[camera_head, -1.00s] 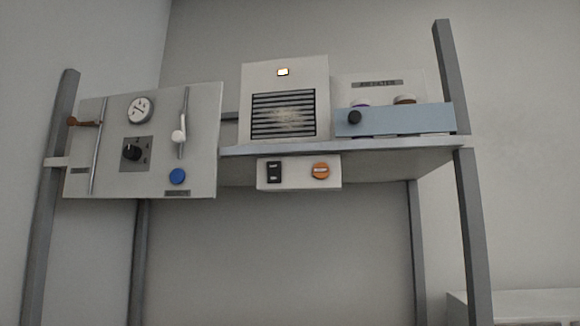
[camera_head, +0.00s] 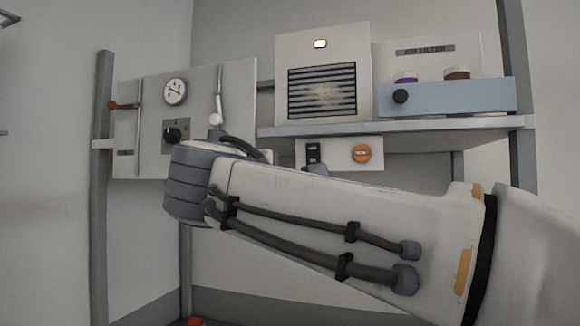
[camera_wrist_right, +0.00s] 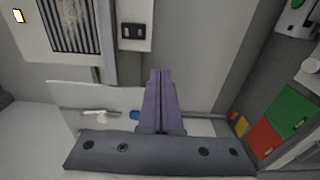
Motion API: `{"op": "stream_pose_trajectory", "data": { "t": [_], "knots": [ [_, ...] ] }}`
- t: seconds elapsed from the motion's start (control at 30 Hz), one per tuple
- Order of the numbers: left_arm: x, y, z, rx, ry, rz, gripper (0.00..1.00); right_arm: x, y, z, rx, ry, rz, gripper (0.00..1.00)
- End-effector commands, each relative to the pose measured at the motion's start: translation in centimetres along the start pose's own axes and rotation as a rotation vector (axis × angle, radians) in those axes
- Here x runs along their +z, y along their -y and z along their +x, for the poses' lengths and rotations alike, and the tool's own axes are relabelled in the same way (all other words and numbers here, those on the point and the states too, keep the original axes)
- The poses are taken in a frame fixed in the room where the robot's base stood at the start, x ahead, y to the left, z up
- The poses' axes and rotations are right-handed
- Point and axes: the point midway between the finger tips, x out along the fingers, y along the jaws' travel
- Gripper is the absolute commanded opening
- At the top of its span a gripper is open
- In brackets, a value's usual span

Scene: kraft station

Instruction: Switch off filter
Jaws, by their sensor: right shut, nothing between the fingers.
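The white filter unit (camera_head: 322,70) with a dark slatted grille stands on the shelf, its small yellow lamp (camera_head: 320,44) lit. A white switch box (camera_head: 338,150) hangs under the shelf front, with a black rocker switch (camera_head: 312,153) and an orange round knob (camera_head: 361,153). The rocker switch also shows in the right wrist view (camera_wrist_right: 132,31). My right gripper (camera_wrist_right: 160,72) is shut and empty, its tips below and a little right of the switch in that view, apart from it. In the head view my right arm crosses in front and the gripper is hidden. My left gripper is not in view.
A panel (camera_head: 240,90) with a dial, a black selector knob and levers stands left of the unit. A blue-fronted tray (camera_head: 450,97) with small containers sits right of it, before an "AIR FILTER" label (camera_head: 425,50). Grey posts (camera_head: 103,200) frame the station.

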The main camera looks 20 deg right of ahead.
Motion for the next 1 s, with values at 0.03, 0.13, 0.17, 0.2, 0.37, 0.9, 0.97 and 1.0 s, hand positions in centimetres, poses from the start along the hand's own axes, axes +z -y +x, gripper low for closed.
{"op": "stream_pose_trajectory", "data": {
  "t": [0.03,0.13,0.17,0.2,0.37,0.9,0.97,1.0],
  "knots": [
    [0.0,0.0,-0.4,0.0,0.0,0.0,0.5,0.5,-2.3,0.0,0.05,0.021,0.003,0.0],
    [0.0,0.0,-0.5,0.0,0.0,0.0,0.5,1.3,-4.6,-0.2,0.113,0.05,0.004,0.0],
    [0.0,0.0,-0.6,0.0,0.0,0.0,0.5,1.4,-5.0,-0.2,0.122,0.054,0.005,0.0],
    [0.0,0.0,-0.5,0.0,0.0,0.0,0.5,1.5,-5.2,-0.3,0.129,0.057,0.005,0.0],
    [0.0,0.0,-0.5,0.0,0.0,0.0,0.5,1.6,-5.2,-0.3,0.132,0.058,0.004,0.0],
    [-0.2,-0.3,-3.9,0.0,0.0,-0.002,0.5,2.0,-6.5,5.6,0.127,0.065,0.001,0.0],
    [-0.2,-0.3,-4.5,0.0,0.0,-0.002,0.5,2.0,-6.6,6.9,0.128,0.063,-0.001,0.0],
    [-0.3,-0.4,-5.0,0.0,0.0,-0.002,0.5,2.2,-6.7,7.8,0.127,0.063,0.001,0.0]
  ]
}}
